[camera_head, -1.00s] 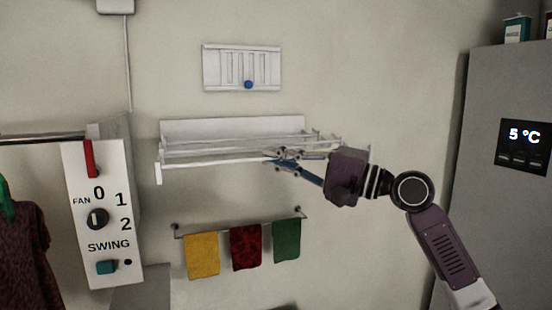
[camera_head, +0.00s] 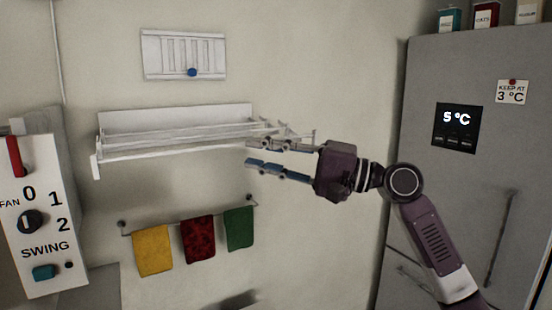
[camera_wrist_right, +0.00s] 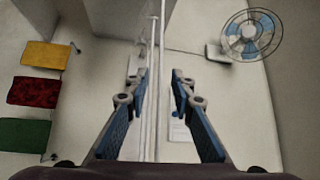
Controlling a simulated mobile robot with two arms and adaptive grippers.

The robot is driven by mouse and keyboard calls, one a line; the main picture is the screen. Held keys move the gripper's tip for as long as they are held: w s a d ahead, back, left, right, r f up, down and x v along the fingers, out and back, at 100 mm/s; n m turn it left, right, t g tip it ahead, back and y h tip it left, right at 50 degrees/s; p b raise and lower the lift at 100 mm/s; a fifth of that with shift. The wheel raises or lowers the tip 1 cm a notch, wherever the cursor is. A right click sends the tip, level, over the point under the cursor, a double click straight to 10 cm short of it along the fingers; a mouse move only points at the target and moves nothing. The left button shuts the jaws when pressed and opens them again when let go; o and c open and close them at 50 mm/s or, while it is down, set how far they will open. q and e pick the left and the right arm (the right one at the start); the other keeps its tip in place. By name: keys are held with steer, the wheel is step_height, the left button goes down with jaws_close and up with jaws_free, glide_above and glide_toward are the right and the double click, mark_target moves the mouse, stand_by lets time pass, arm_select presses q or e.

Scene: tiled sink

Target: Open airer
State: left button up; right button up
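The airer (camera_head: 125,157) is a white wall-mounted rack with long rails, pulled out from its white back plate on the wall. In the right wrist view its rails (camera_wrist_right: 151,95) run upright through the picture, between or beyond the fingers. My right gripper (camera_head: 252,154) is at the right end of the airer in the head view, fingers pointing left and spread apart. It also shows open in the right wrist view (camera_wrist_right: 160,83). I see nothing clasped between the fingers. My left gripper is not in view.
A rail with yellow, red and green cloths (camera_head: 198,238) hangs below the airer. A vent panel (camera_head: 160,55) with a blue knob is above. A grey fridge (camera_head: 425,80) stands right, a fan control panel (camera_head: 38,250) left. A fan (camera_wrist_right: 250,36) shows in the wrist view.

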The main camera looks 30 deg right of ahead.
steer(key=shift+v, duration=1.7)
